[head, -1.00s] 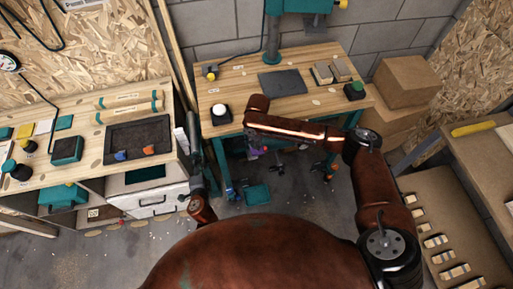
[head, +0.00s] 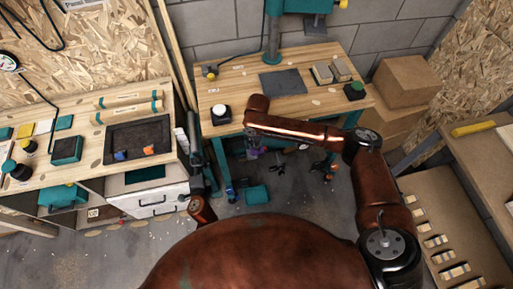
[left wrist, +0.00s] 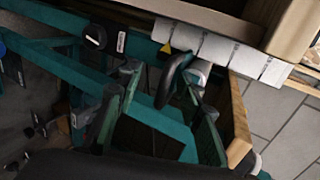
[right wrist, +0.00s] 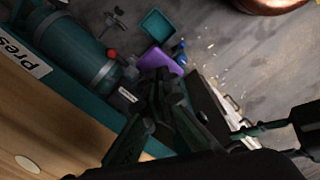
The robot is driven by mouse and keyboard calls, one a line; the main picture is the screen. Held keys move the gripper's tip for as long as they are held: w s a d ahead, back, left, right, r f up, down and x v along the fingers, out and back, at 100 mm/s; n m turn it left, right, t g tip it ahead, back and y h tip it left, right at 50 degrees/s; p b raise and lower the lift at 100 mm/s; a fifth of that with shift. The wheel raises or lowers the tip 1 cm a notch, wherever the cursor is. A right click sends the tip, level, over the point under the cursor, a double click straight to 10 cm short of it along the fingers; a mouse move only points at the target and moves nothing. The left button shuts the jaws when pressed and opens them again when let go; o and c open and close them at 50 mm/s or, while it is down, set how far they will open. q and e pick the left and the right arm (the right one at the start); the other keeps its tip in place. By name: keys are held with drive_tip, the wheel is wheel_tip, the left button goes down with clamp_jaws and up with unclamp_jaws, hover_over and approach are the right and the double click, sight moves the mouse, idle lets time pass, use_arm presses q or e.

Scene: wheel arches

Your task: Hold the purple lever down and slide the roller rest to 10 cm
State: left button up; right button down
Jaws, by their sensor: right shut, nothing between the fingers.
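The purple lever (right wrist: 158,61) shows in the right wrist view just beyond my right gripper (right wrist: 160,82). The gripper's fingers are together with nothing between them. Its tips overlap the lever's near edge in the picture; I cannot tell whether they touch. In the head view a bit of purple (head: 257,152) shows below the bench's front edge. My left gripper (left wrist: 165,80) is open, with its fingers on either side of a black curved handle (left wrist: 176,78). A yellow triangle (left wrist: 166,48) sits beside a row of white labels, unreadable here. I cannot clearly make out the roller rest.
The wooden bench (head: 232,88) carries a dark mat (head: 283,82), blocks and a white-topped button (head: 221,113). A side bench (head: 85,160) with drawers stands at left. Cardboard boxes (head: 405,82) stand at right. A teal tray (head: 256,194) lies on the floor.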

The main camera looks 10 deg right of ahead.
drive_tip(key=shift+f, duration=0.25)
drive_tip(key=shift+f, duration=0.75)
drive_tip(key=shift+f, duration=0.7)
use_arm(q)
clamp_jaws()
drive_tip(key=shift+f, duration=0.1)
drive_tip(key=shift+s, duration=0.1)
